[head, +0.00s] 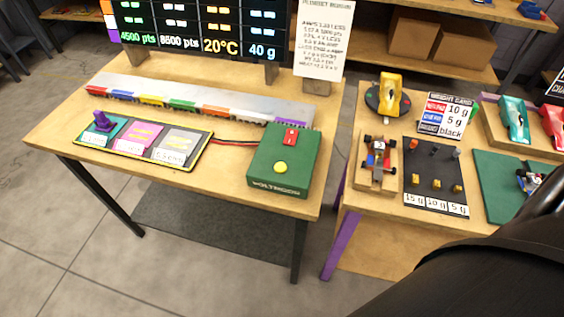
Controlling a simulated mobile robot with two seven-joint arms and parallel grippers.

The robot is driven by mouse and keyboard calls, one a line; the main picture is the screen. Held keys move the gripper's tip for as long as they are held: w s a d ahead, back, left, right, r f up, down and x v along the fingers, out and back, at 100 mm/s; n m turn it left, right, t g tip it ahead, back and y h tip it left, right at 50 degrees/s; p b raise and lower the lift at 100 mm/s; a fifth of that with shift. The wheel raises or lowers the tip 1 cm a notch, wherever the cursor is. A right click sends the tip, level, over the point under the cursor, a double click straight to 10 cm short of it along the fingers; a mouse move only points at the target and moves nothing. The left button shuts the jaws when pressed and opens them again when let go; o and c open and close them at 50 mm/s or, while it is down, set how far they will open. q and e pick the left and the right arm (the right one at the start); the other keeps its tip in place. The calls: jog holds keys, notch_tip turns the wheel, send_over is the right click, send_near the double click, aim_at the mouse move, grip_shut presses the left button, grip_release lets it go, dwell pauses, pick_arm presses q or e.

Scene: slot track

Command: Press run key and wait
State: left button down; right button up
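A green control box (284,160) stands at the front right corner of the left table. A purple piece (98,120) stands on the teal pad. I cannot read which of these is the run key. Neither gripper shows; only a dark arm link of mine fills the lower right corner.
A long grey track (200,95) with coloured blocks lies behind the panel. A score screen (200,25) stands at the back. The right table holds a yellow car body (390,93), a small car (378,156) and a dark parts tray (433,150). A gap separates the tables.

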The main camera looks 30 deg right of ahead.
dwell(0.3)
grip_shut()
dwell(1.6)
